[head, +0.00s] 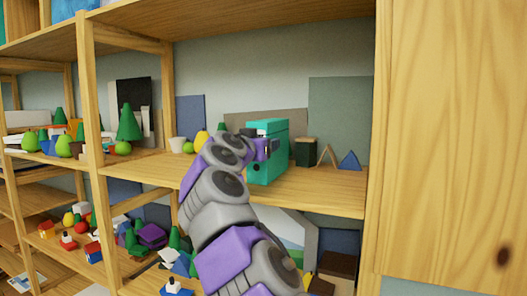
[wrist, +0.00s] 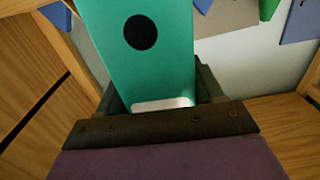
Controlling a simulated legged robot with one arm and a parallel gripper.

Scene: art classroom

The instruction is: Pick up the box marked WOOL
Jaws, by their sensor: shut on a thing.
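A teal box (head: 270,157) stands on the wooden shelf (head: 310,190) in the head view, upright, with a dark round hole low on its narrow face. My gripper (head: 265,148) is at this box, reaching in from the front left. In the wrist view the teal box (wrist: 145,70) fills the space between the jaws, with its black round mark and a white patch at its lower edge. My gripper (wrist: 160,100) is shut on it. No WOOL lettering is readable on the visible faces.
A dark green container (head: 306,152), a small wooden angle piece (head: 327,155) and a blue triangle (head: 349,160) stand right of the box. A white cup (head: 177,145) and yellow egg shape (head: 202,139) are left. A wooden panel (head: 450,140) closes off the right side.

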